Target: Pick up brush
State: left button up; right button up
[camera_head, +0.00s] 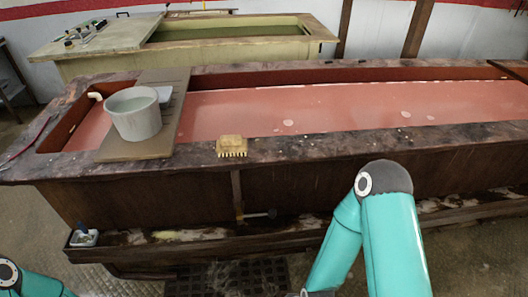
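The brush (231,143) is a small yellow-tan block with bristles pointing down toward the front. It rests on the front rim of the long tank, right of the wooden board. My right arm comes in from the lower right and bends back down out of the picture, so its gripper is below the bottom edge. Only a small part of my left arm shows at the bottom left corner, and its gripper is out of view. Neither gripper is near the brush in what I see.
The long dark tank (330,146) holds reddish liquid. A low ledge runs along the front, with a small container (84,238) at left. The rim right of the brush is clear.

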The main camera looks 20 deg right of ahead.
aim_at(227, 144)
jog(key=z, duration=5.7)
jog(key=k, duration=1.1)
jog(key=u, duration=5.85)
